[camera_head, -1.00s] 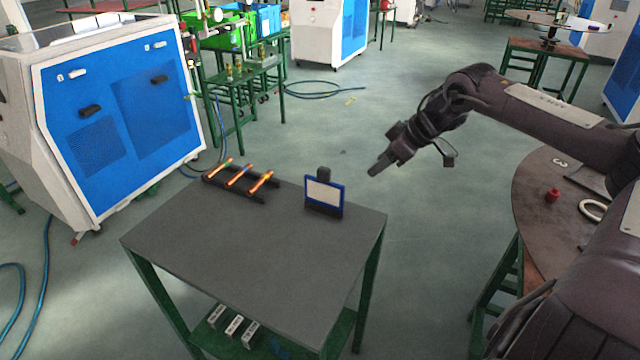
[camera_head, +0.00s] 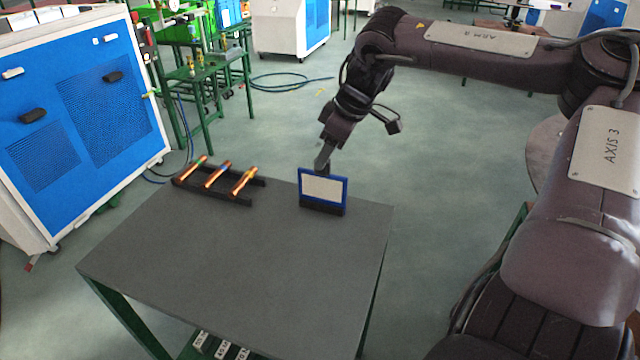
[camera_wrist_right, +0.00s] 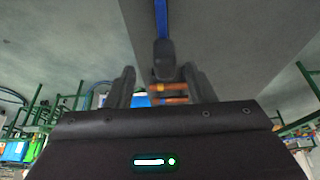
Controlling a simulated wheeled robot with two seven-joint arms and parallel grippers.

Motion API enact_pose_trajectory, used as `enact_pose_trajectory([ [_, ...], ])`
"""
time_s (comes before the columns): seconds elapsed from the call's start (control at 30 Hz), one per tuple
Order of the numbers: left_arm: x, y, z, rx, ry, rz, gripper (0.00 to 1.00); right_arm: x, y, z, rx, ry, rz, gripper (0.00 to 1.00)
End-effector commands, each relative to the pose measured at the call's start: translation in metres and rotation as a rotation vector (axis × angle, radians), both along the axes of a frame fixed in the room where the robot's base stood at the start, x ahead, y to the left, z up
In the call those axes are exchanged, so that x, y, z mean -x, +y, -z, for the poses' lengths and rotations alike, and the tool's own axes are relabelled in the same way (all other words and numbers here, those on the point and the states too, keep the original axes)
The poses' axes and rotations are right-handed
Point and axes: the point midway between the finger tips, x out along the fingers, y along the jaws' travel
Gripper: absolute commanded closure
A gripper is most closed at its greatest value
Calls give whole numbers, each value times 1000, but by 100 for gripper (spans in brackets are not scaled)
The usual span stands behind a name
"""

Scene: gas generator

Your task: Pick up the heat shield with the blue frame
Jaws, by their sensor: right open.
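The heat shield (camera_head: 323,188) has a blue frame around a pale panel. It stands upright in a dark holder (camera_head: 321,208) near the back right of the grey table. My right gripper (camera_head: 323,160) is at the shield's top rear edge, coming from behind. In the right wrist view the blue frame (camera_wrist_right: 162,18) is seen edge-on, with a dark handle (camera_wrist_right: 164,58) on it. The open fingers of my right gripper (camera_wrist_right: 161,85) lie to either side of the handle, with gaps visible. In the head view the handle is hidden behind the gripper. My left gripper is out of view.
A dark rack (camera_head: 222,187) with several copper-coloured tubes lies left of the shield on the table (camera_head: 240,260). The front of the table is bare. A blue and white machine (camera_head: 80,120) stands to the left. A green workbench (camera_head: 205,75) stands behind.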

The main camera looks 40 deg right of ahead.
Motion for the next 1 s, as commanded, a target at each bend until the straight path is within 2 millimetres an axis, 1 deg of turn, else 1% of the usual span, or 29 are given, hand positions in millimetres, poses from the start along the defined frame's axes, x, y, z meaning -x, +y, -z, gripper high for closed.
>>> enact_pose_trajectory([
  [0.13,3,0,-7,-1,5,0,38,-3,8,20,-1,5,-2,51],
  [0.2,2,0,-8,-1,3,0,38,-5,11,31,-1,5,0,51],
  [0.3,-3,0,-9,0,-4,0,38,-9,13,40,-1,4,0,51],
  [0.5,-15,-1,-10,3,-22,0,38,-13,14,45,0,-1,0,51],
  [0.63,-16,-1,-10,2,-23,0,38,-13,14,45,0,-1,0,51],
  [0.67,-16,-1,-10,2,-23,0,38,-12,14,45,0,-1,0,54],
  [1.0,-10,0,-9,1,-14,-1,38,-12,14,45,-1,-1,1,98],
])
